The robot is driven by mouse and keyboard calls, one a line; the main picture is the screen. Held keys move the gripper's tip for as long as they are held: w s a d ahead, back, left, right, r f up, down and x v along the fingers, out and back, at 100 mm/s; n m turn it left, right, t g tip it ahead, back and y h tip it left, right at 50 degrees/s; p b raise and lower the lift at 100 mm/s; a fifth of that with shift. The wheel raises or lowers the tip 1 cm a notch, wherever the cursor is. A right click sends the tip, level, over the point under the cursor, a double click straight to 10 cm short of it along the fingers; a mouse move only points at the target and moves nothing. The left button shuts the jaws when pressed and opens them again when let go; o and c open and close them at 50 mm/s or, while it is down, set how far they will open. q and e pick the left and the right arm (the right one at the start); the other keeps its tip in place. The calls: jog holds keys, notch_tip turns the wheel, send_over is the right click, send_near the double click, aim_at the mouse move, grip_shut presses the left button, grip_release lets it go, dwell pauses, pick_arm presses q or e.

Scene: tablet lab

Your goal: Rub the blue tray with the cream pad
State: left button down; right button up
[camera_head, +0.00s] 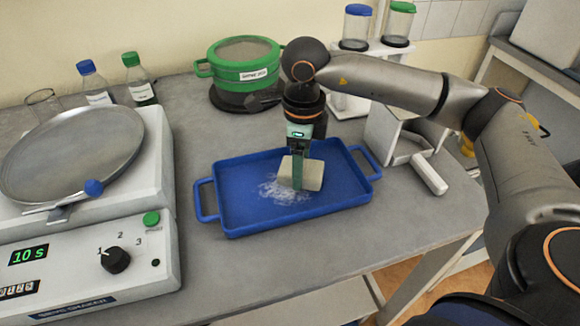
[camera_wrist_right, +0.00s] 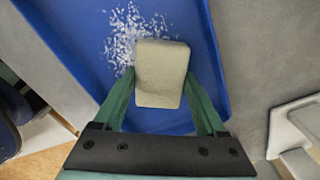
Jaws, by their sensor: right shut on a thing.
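The blue tray (camera_head: 240,222) lies on the grey bench in the middle of the head view, with a handle at each short end. White powder (camera_head: 284,191) is scattered on its floor near the middle. My right gripper (camera_head: 299,172) is over the tray, pointing down, and is shut on the cream pad (camera_head: 312,174). In the right wrist view the pad (camera_wrist_right: 161,72) sits between the green fingers, beside and partly over the powder (camera_wrist_right: 128,36). I cannot tell whether the pad touches the tray floor. My left gripper is not in view.
A sieve shaker (camera_head: 90,250) with a round metal pan (camera_head: 72,152) stands at the left. Behind the tray is a green-rimmed pot (camera_head: 242,62). Bottles (camera_head: 140,80) stand at the back left. Bare bench lies in front of the tray.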

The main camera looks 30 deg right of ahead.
aim_at(276, 194)
jog(key=shift+s+d+f, duration=0.1)
jog(key=shift+d, duration=0.15)
jog(key=shift+s+a, duration=0.15)
jog(key=shift+s, duration=0.4)
jog(key=shift+s+a, duration=0.15)
jog(key=shift+s, duration=0.4)
jog(key=shift+w+a, duration=0.2)
jog(key=shift+a, duration=0.5)
jog(key=shift+w+a, duration=0.15)
jog(key=shift+a, duration=0.55)
jog(key=shift+w+a+b, duration=0.2)
jog(key=shift+a, duration=0.6)
jog(key=shift+w+a+b, duration=0.15)
jog(key=shift+w+a, duration=0.05)
jog(key=shift+a, duration=0.6)
jog(key=shift+f+b, duration=0.1)
jog(key=shift+b, duration=0.3)
jog(key=shift+s+d+b, duration=0.3)
jog(key=shift+d+b, duration=0.05)
jog(key=shift+d, duration=0.75)
jog(key=shift+s+d+b, duration=0.25)
jog(key=shift+d+b, duration=0.1)
jog(key=shift+d, duration=0.7)
jog(key=shift+s+d, duration=0.2)
jog(key=shift+d, duration=0.65)
jog(key=shift+r, duration=0.25)
